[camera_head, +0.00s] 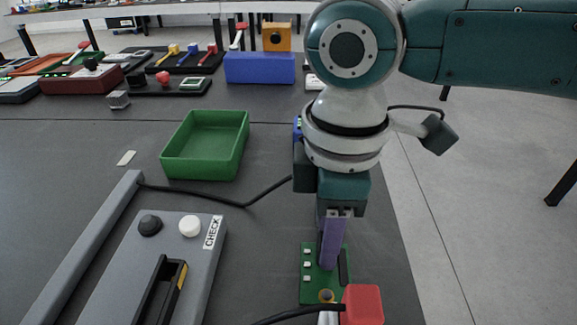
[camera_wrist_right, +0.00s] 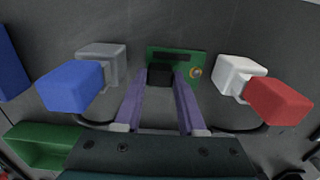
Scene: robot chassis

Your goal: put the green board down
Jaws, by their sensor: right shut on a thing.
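The green board (camera_head: 311,288) is at the front right of the dark table in the head view, near the table's right edge. It carries small white parts, a dark strip and a round brass-coloured part. My right gripper (camera_head: 329,264) points straight down onto it with purple fingers. In the right wrist view, the fingers (camera_wrist_right: 161,78) are shut on a black block on the green board (camera_wrist_right: 192,57). The board looks flat and close to the table; I cannot tell whether it touches. My left gripper is not in view.
A red-ended connector (camera_head: 362,304) lies beside the board; a blue-ended one (camera_wrist_right: 70,88) shows in the wrist view. A green tray (camera_head: 204,175) is empty. A grey CHECK fixture (camera_head: 165,262) stands left, with a black cable between. Bins and tools line the back.

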